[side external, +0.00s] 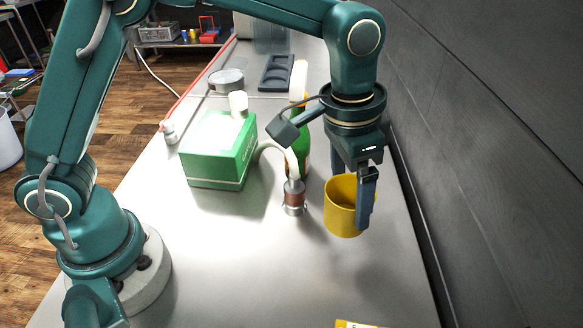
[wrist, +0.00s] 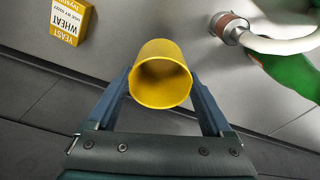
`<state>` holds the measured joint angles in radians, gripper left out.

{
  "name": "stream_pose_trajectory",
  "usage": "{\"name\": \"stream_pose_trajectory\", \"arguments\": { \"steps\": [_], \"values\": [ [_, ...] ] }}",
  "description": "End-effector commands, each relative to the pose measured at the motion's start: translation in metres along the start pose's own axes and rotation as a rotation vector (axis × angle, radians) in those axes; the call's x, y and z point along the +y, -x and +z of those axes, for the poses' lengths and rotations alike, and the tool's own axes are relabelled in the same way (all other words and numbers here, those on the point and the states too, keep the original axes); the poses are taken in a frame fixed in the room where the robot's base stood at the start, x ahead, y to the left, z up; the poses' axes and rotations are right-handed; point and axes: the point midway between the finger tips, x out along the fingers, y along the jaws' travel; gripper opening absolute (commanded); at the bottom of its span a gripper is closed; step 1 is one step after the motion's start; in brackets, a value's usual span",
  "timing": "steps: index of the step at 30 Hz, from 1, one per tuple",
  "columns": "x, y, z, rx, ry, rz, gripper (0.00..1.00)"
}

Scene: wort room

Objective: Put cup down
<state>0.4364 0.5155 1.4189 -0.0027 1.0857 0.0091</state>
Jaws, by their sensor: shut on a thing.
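A yellow cup (side external: 342,212) is held by my gripper (side external: 362,208) near the right edge of the table (side external: 255,265), close to the dark wall. The cup is upright in the side view, and a soft shadow lies below it. I cannot tell for sure how high its base is above the table. In the wrist view the cup (wrist: 161,75) sits between the two fingers of my gripper (wrist: 163,95), with its open mouth and empty inside facing the camera.
A hose with a metal fitting (side external: 294,195) stands left of the cup, beside a green bottle (side external: 301,145). A green box (side external: 218,150) is further left. A yellow yeast packet (wrist: 69,20) lies toward the near edge.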

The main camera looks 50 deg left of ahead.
Motion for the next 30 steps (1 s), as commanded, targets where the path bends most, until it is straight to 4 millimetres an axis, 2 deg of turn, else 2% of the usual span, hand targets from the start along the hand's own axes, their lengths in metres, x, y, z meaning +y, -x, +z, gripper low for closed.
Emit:
{"name": "stream_pose_trajectory", "arguments": {
  "steps": [3,15,28,29,30],
  "values": [
    [0.001,-0.018,0.004,-0.006,-0.002,0.0,0.3],
    [0.0,-0.064,0.009,-0.003,0.0,0.0,0.3],
    [0.0,-0.069,0.009,-0.001,0.0,0.0,0.3],
    [0.0,-0.069,0.009,-0.001,0.0,0.0,0.96],
    [0.0,-0.069,0.009,0.0,0.0,0.0,1.0]
  ]
}}
